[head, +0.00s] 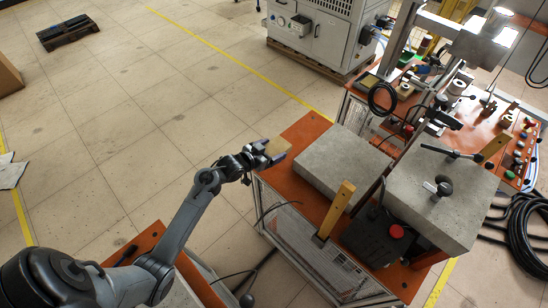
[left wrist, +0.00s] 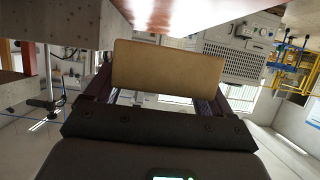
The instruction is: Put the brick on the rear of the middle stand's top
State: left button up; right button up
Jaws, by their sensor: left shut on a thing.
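My left gripper (head: 268,156) reaches in from the left and is shut on the tan brick (head: 277,147). In the left wrist view the brick (left wrist: 166,70) lies across between the two dark fingers (left wrist: 160,92). In the head view the gripper and brick appear at the left edge of the middle stand's orange top (head: 304,131), by its bare rear part. I cannot tell whether the brick touches that top. The left wrist view shows a blurred orange surface (left wrist: 152,12) close above the brick. My right gripper is not in view.
A large grey slab (head: 343,162) lies on the stand right of the gripper, with a wooden-looking upright post (head: 337,208) in front. Another grey slab (head: 440,195) stands further right. A separate orange-topped stand (head: 150,240) is at lower left. Floor left of the gripper is clear.

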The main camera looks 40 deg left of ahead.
pick_arm(q)
jog(key=shift+f+b, duration=0.35)
jog(key=shift+f, duration=1.9)
jog(key=shift+f, duration=0.15)
jog(key=o, duration=1.1)
